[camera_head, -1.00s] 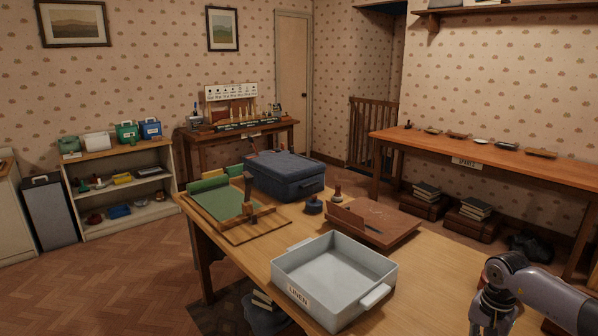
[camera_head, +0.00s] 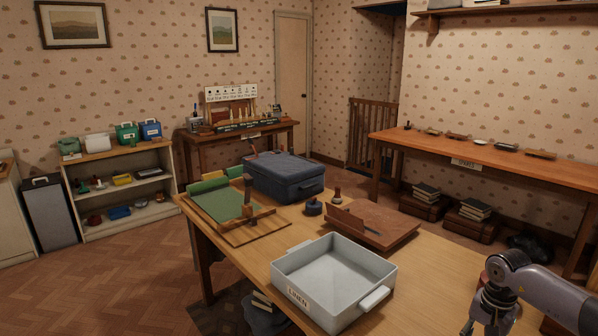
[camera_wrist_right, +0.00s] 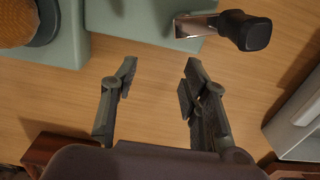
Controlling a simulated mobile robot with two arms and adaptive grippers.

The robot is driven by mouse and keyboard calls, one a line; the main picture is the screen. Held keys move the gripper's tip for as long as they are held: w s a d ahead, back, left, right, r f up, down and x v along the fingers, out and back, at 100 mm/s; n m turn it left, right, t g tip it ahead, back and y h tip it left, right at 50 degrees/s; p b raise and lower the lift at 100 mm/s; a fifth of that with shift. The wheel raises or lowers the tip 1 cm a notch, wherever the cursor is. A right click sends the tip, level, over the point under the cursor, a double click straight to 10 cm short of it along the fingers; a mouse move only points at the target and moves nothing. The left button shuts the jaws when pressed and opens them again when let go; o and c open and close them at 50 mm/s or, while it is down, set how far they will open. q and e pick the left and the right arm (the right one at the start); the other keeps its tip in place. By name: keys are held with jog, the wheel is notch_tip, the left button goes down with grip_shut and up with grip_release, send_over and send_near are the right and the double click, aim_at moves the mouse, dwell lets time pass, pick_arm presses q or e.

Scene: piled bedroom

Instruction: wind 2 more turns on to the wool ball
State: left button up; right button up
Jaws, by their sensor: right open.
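In the right wrist view, a round orange-brown ribbed thing (camera_wrist_right: 32,20), cut off by the top left corner, may be the wool ball. It sits on a grey-green base (camera_wrist_right: 72,48). A metal crank arm (camera_wrist_right: 193,26) with a black knob (camera_wrist_right: 246,31) lies at the top, right of centre. My right gripper (camera_wrist_right: 160,78) is open and empty, below the crank and apart from it. In the head view my right gripper (camera_head: 487,322) is at the bottom right, its fingers mostly cut off. My left gripper is not in view.
A grey LINEN tray (camera_head: 290,290) stands on the wooden table (camera_head: 430,270). Behind it are a brown board (camera_head: 385,224), a dark blue case (camera_head: 285,178) and a green-topped board (camera_head: 222,204). In the wrist view a pale grey box edge (camera_wrist_right: 297,125) is at the right.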

notch_tip(320, 180, up, 6)
jog(key=p, duration=0.3)
jog(key=shift+f, duration=0.1)
jog(key=shift+f, duration=0.1)
